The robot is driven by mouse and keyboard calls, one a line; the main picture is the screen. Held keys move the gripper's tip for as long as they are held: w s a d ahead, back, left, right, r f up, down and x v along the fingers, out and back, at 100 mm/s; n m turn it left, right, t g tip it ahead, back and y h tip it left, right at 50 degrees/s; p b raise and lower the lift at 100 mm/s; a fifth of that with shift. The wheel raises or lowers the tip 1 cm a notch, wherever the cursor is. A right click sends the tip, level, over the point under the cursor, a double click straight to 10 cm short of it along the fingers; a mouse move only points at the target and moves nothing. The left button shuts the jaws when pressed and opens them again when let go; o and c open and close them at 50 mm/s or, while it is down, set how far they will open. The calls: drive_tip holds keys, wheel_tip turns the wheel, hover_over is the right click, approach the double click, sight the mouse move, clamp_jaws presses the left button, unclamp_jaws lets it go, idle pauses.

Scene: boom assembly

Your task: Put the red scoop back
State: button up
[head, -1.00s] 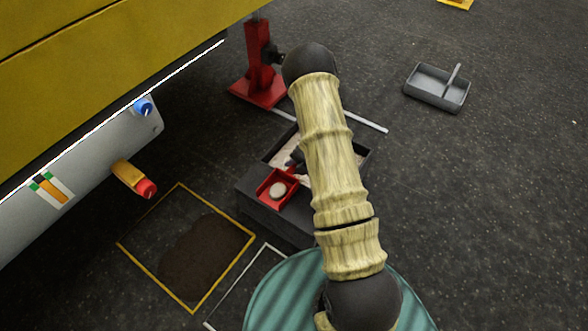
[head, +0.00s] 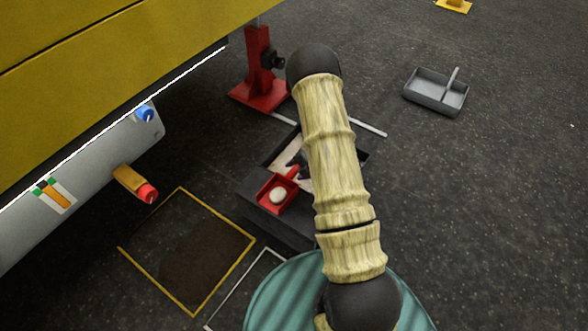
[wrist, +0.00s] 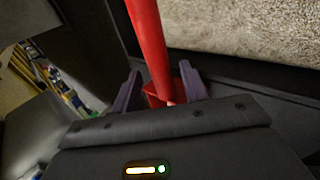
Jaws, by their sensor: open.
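The red scoop (head: 268,203) rests at the near left edge of a dark box, with a white rounded lump in its pan. Its handle points up and right toward my arm. In the wrist view the red handle (wrist: 149,35) runs down between the two purple fingers of my gripper (wrist: 160,72). The fingers stand apart on either side of the scoop, with gaps showing. My arm hides most of the gripper in the head view. The dark box (head: 262,212) holds pale granular material, which also shows in the wrist view (wrist: 250,30).
A red stand (head: 259,75) is behind the box. A grey tray (head: 437,90) lies on the floor at right. A yellow-framed square with dark soil (head: 205,260) lies at left, below a yellow overhang (head: 110,65) and a grey cylinder (head: 80,190). The right floor is mostly clear.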

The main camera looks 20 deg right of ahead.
drive_tip(key=p+v, duration=0.4)
drive_tip(key=v, duration=0.6)
drive_tip(key=shift+p, duration=0.3)
wheel_tip(320, 180, up, 14)
drive_tip(key=w+a+m+h, duration=0.1)
drive_tip(key=m+h, duration=0.5)
drive_tip(key=m, duration=0.7)
drive_tip(key=s+a+r+m+g, duration=0.1)
drive_tip(key=s+a+r+m, duration=0.3)
drive_tip(key=s+a+m, duration=0.1)
drive_tip(key=s+a+r+m+g, duration=0.2)
drive_tip(key=s+a+r+m, duration=0.2)
drive_tip(key=s+m, duration=0.3)
drive_tip(key=shift+s+a+r+m+y, duration=0.35)
drive_tip(key=shift+s+a, duration=0.3)
drive_tip(key=shift+s, duration=0.6)
